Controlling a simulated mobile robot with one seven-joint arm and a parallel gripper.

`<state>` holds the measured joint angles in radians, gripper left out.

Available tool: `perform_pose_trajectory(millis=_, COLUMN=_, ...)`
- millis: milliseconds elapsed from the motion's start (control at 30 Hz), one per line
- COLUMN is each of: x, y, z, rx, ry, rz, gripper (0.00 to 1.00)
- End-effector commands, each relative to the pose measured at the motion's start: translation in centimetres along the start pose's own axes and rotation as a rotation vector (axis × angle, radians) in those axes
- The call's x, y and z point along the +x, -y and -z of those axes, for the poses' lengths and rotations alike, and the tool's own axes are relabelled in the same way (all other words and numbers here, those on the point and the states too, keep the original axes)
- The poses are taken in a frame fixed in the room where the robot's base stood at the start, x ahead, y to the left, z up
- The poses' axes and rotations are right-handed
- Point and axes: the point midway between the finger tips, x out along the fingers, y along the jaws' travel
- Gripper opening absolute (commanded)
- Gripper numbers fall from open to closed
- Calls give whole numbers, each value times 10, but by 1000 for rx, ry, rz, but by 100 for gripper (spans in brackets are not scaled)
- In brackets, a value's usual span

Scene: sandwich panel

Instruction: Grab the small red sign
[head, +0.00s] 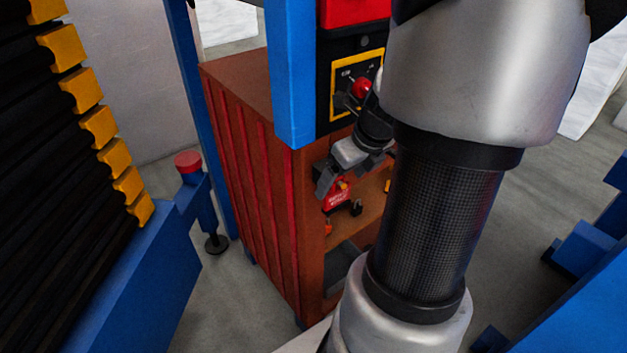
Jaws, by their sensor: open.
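The small red sign (336,198) with pale lettering is at the brown cabinet's open front, near the middle of the head view. My gripper (332,183) is just above it, pointing down and to the left. The gripper's jaws are open, with no object visibly held. The sign's top edge is close to the fingers. I cannot tell whether they touch it. My own large arm links cover the area to the right.
The brown cabinet (235,165) has an open shelf (345,235) with small black and orange items. A black panel (352,90) with a red knob is above. Blue frame posts (291,70) and a blue beam (130,290) stand close by.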

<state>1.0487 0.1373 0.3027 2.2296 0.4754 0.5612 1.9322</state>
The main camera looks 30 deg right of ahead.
Motion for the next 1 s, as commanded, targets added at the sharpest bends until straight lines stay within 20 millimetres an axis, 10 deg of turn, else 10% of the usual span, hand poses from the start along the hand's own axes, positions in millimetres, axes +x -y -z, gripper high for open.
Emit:
perform_pose_trajectory(millis=667, x=52, y=1, z=4, rx=0, ry=0, rz=0, gripper=83)
perform_pose_trajectory(millis=1000, x=52, y=1, z=4, rx=0, ry=0, rz=0, gripper=38)
